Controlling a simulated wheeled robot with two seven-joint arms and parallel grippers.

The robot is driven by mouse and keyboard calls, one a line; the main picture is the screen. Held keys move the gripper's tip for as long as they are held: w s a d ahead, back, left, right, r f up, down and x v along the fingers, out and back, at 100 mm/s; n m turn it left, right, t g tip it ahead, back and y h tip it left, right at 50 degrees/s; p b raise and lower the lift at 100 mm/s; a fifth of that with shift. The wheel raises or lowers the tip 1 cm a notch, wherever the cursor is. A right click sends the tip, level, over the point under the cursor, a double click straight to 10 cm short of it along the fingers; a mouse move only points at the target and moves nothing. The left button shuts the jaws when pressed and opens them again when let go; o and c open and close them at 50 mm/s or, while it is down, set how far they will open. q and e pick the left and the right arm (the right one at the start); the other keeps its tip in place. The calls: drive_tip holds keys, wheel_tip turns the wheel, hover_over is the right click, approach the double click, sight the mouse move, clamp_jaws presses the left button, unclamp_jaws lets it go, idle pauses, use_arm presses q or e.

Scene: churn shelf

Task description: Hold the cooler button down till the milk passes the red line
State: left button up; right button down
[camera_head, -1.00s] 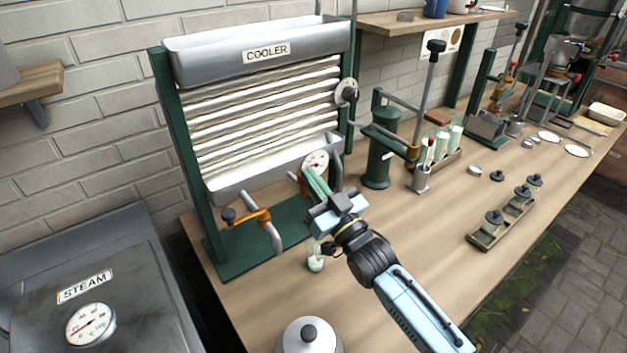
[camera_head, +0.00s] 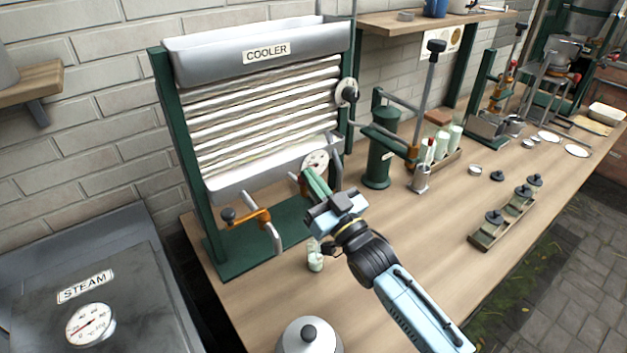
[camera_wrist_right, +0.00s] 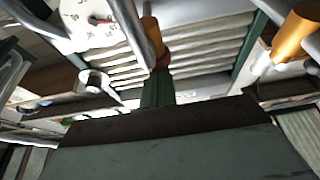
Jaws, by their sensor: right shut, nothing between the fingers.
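The cooler (camera_head: 266,52) stands at the back left of the bench, with pale ribbed tubes between an upper trough and a lower trough. My right gripper (camera_head: 312,180) is shut and empty, its green fingers reaching to the front of the lower trough beside a dial. In the right wrist view the fingers (camera_wrist_right: 158,88) point at a red part (camera_wrist_right: 162,60) below an orange fitting; whether they touch it I cannot tell. The button is not clearly seen in the head view. A small glass jar (camera_head: 315,262) stands on the bench below my gripper. I cannot make out a red line. My left gripper is not in view.
A dial (camera_head: 316,162) and a crank-like orange tap (camera_head: 258,217) sit close to my gripper. A lidded metal can (camera_head: 309,338) stands at the front edge. A green press (camera_head: 382,150) stands to the right. The bench's middle right is partly clear.

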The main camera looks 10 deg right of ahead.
drive_tip(key=shift+a+f+g, duration=0.1)
drive_tip(key=shift+f+g, duration=0.2)
drive_tip(key=shift+f, duration=0.45)
drive_tip(key=shift+r+p, duration=0.55)
drive_tip(key=shift+r, duration=0.05)
wheel_tip(320, 180, up, 4)
drive_tip(key=p, duration=0.3)
drive_tip(key=shift+r, duration=0.1)
drive_tip(key=b+v, duration=0.1)
drive_tip(key=v, duration=0.9)
